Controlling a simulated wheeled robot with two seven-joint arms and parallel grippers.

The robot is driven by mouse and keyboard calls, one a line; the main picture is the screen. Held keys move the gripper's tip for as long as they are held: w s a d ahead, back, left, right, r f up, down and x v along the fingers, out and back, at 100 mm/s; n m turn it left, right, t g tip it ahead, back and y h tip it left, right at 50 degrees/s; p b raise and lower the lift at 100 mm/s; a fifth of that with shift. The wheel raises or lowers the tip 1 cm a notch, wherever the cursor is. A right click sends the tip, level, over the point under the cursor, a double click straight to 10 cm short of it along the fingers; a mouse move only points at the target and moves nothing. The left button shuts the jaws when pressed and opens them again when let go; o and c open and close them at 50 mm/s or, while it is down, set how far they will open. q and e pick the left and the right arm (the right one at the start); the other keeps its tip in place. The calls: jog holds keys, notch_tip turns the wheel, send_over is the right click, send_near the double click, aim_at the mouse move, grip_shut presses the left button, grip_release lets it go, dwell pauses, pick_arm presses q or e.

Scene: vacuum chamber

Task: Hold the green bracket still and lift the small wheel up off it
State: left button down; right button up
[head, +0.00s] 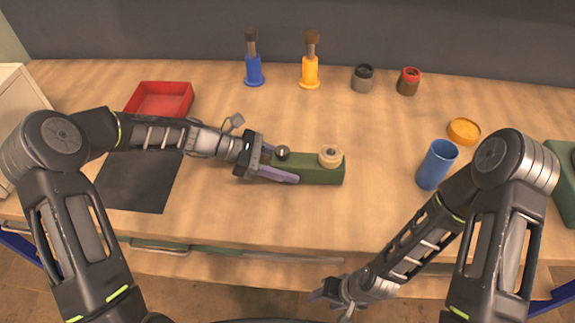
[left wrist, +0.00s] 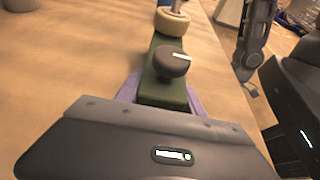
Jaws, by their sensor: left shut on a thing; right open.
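The green bracket (head: 315,174) lies on the wooden table in front of me, long side running left to right. The small wheel (head: 330,156), pale tan with a hub, sits on top near its right end. A dark round knob (head: 282,153) stands on its left part. My left gripper (head: 278,168) is shut on the bracket's left end, purple fingers along its sides. The left wrist view shows the bracket (left wrist: 160,92) between the fingers, the knob and the wheel (left wrist: 172,21) farther along. My right gripper (head: 338,298) is open and empty, low in front of the table edge.
A red tray (head: 160,99) and a black mat (head: 138,181) lie at left. Blue and yellow stands and two small jars line the back. Table right of the bracket is clear.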

pick_arm(q)
jog(key=shift+f, duration=0.3)
jog(key=c, duration=0.7)
grip_release()
jog(key=shift+f, duration=0.1)
jog(key=shift+c, duration=0.2)
jog(key=c, duration=1.2)
